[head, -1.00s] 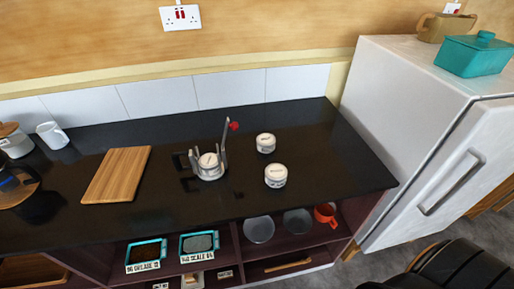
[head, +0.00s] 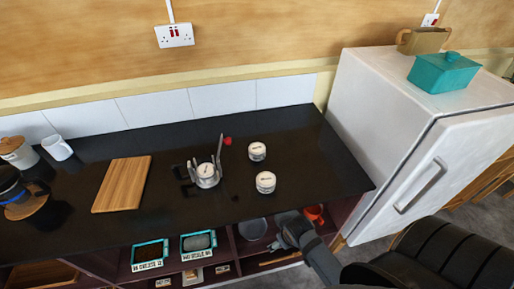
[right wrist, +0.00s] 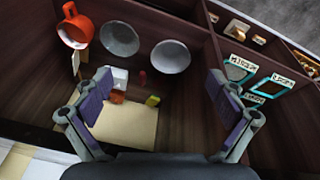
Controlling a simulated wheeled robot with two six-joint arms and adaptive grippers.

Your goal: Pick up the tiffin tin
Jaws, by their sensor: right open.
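No object is clearly recognisable as the tiffin tin. On the black counter, a metal stand with a red-knobbed lever (head: 224,142) surrounds a round, white-topped tin (head: 207,170). Two similar round labelled tins (head: 257,151) (head: 265,182) stand to its right. My right gripper (head: 287,224) is at the counter's front edge, before the shelf opening. In the right wrist view its jaws (right wrist: 160,80) are apart, with nothing between them. Beyond them are a small white box (right wrist: 118,75), an orange item (right wrist: 117,97) and a yellow-green item (right wrist: 152,101). My left gripper is not in view.
The shelf compartment holds two grey bowls (right wrist: 119,40) (right wrist: 170,57) and an orange mug (right wrist: 75,28). Teal-rimmed trays (head: 150,254) (head: 198,242) sit further left. A wooden board (head: 122,184) lies on the counter. A white fridge (head: 375,130) bears a teal lidded dish (head: 443,72).

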